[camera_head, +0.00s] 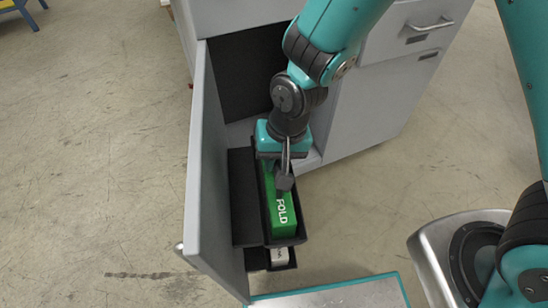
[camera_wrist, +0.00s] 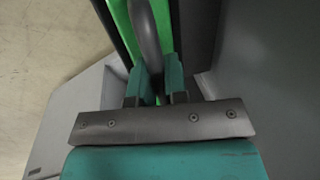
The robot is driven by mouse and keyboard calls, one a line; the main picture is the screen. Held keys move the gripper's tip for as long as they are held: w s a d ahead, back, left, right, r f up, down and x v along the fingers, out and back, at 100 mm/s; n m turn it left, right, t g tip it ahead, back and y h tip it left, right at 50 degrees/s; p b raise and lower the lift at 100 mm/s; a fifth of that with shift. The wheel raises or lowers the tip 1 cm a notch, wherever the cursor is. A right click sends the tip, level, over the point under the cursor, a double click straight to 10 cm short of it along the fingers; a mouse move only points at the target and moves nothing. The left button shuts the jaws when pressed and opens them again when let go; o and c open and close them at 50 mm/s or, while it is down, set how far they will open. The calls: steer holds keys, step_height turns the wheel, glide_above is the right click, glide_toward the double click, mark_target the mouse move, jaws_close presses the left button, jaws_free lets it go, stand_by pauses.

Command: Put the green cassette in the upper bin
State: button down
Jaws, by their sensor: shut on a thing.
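The green cassette (camera_head: 284,217), marked FOLD, stands lengthwise within the walls of the black upper bin (camera_head: 303,224) on the open door. Whether its base rests on the bin floor is hidden. A dark grey curved handle (camera_head: 285,178) rises from the cassette; it also shows in the wrist view (camera_wrist: 144,35). My gripper (camera_head: 281,152) is above the cassette's far end, shut on its handle. In the wrist view my gripper's teal fingers (camera_wrist: 155,88) sit on both sides of the handle, with green beneath.
A lower black bin (camera_head: 257,258) holds a white item (camera_head: 279,257) under the upper bin. The grey door (camera_head: 203,165) stands open close to the left of the bins. The grey cabinet (camera_head: 365,105) rises behind. Bare floor lies to the left.

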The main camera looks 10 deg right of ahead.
steer(key=c, duration=1.1)
jaws_free()
steer(key=shift+f, duration=0.2)
steer(key=shift+o, duration=0.2)
steer(key=d+r+p, duration=0.3)
steer(key=r+p, duration=0.2)
steer(key=r, duration=1.2)
steer(key=s+d+r+n+y, duration=0.2)
steer(key=s+d+r+n, duration=0.5)
steer(key=s+r, duration=0.35)
step_height(320, 180, up, 17)
steer(key=p, duration=1.7)
steer(key=shift+a+r, duration=0.15)
steer(key=shift+a, duration=0.05)
steer(key=shift+s, duration=0.1)
